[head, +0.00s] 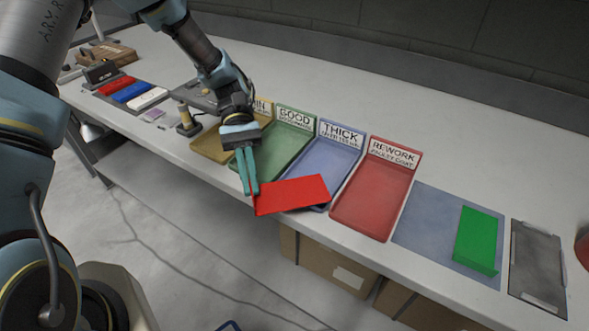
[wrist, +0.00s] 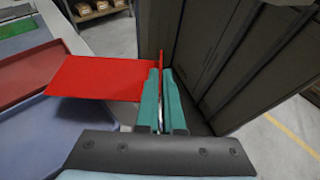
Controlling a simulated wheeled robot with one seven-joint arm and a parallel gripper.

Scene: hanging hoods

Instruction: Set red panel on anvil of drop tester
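My gripper (head: 250,191) has its teal fingers pointing down at the bench's front edge, by the green and blue trays. Its fingers are nearly together on one edge of the red panel (head: 300,194). The panel reaches out to the right in the head view, over the front of the blue tray. In the wrist view the panel (wrist: 98,78) extends left from the fingertips (wrist: 160,72), with a thin red edge between them. A small device with a pale cylinder on a dark base (head: 187,122) stands left of the trays; I cannot tell if it is the drop tester. No anvil is clearly identifiable.
Labelled yellow (head: 207,147), green GOOD (head: 284,146), blue THICK (head: 327,174) and red REWORK (head: 371,204) trays line the bench. Red, blue and white pieces (head: 131,92) lie far left. Cardboard boxes (head: 325,262) stand below.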

